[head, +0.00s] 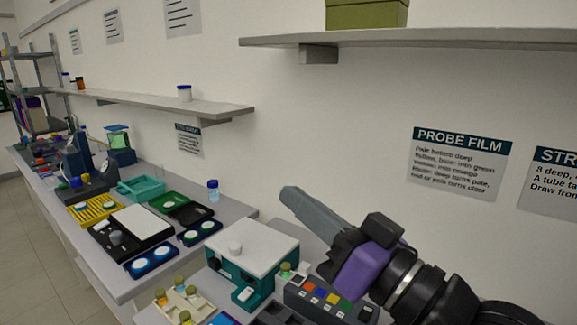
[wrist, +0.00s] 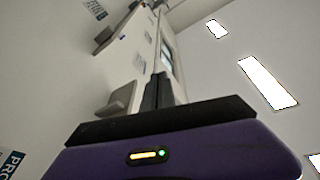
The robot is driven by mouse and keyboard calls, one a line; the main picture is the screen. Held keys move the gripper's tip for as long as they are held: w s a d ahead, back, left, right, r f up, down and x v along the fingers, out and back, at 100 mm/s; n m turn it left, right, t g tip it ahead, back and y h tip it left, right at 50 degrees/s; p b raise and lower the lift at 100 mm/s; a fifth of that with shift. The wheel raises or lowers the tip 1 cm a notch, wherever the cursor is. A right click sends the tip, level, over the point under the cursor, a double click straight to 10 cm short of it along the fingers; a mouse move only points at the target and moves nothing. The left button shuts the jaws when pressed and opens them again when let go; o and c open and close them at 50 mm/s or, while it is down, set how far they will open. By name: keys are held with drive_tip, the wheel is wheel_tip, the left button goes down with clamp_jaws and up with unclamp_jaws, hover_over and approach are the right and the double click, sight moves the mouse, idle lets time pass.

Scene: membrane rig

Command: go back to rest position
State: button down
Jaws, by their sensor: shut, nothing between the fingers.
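My gripper (head: 296,200) is raised in the right half of the head view, above the bench and in front of the wall. Its grey fingers are together with nothing between them and point up and to the left. The purple wrist body and black arm links run down to the lower right corner. In the wrist view the shut fingers (wrist: 158,92) stand upright above the purple housing, with shelves, wall and ceiling lights beyond.
Below my gripper stand a teal and white device (head: 240,262) and a grey box with coloured buttons (head: 325,296). A shelf (head: 420,38) juts from the wall above. Trays and bottles crowd the long bench (head: 222,238) at left. The air around the fingers is clear.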

drive_tip(key=s+d+f+m+t+h, duration=0.3)
drive_tip(key=d+m+t+h, duration=0.6)
drive_tip(key=d+h, duration=0.25)
drive_tip(key=s+d+f+m+h+b, duration=0.1)
drive_tip(key=s+d+f+h, duration=0.1)
drive_tip(key=f, duration=0.2)
drive_tip(key=s+d+f+m+h, duration=0.1)
drive_tip(key=s+d+f+h, duration=0.1)
drive_tip(key=d+f+h, duration=0.15)
drive_tip(key=s+d+f+n+g+y+b, duration=0.1)
drive_tip(key=s+f+n+g, duration=0.5)
drive_tip(key=s+f, duration=2)
drive_tip(key=s+g+y+b, duration=0.1)
drive_tip(key=g, duration=0.2)
drive_tip(key=shift+s+d+n+y, duration=0.15)
drive_tip(key=shift+s+n+y, duration=0.15)
drive_tip(key=shift+s, duration=0.05)
